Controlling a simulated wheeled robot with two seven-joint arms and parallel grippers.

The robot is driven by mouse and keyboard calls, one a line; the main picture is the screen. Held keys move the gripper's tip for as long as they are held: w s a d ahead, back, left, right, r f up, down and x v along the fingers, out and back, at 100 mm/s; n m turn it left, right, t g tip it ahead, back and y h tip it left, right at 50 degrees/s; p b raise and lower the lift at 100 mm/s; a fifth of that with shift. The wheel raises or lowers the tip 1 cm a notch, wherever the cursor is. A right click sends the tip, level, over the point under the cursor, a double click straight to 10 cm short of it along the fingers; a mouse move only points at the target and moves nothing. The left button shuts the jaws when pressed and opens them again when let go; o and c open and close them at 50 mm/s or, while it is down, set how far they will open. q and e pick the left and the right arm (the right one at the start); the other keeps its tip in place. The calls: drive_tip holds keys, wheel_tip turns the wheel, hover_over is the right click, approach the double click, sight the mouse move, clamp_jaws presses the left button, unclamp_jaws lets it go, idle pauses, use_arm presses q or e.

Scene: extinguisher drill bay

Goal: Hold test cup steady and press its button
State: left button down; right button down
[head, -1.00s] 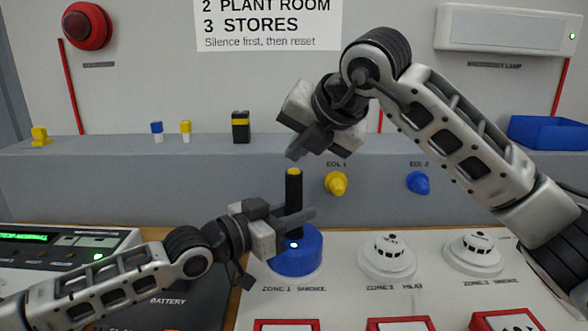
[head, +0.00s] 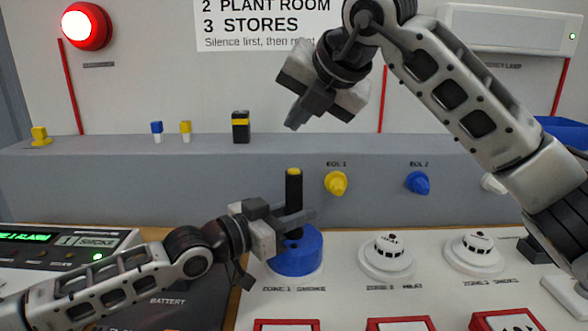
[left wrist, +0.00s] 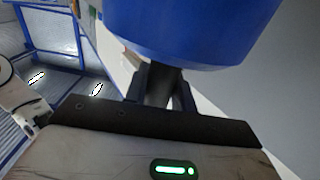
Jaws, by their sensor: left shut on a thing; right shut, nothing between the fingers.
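The test cup is a blue cup (head: 297,262) with a black handle (head: 294,187) and a yellow button (head: 293,171) on top. It stands upright over the zone 1 smoke detector position. My left gripper (head: 296,217) is shut on the handle, just above the blue part. In the left wrist view the blue cup (left wrist: 190,35) fills the top and its handle (left wrist: 158,88) is between my fingers. My right gripper (head: 293,122) is shut and empty, above the button and apart from it. The detector under the cup is hidden.
Two white detectors, zone 2 (head: 387,256) and zone 3 (head: 474,252), stand to the right. Behind is a grey ledge with a yellow knob (head: 336,183) and a blue knob (head: 418,182). A red beacon (head: 87,27) glows on the wall. The panel (head: 60,245) at left has a lit display.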

idle(0.4)
use_arm(q)
drive_tip(key=c, duration=1.1)
unclamp_jaws()
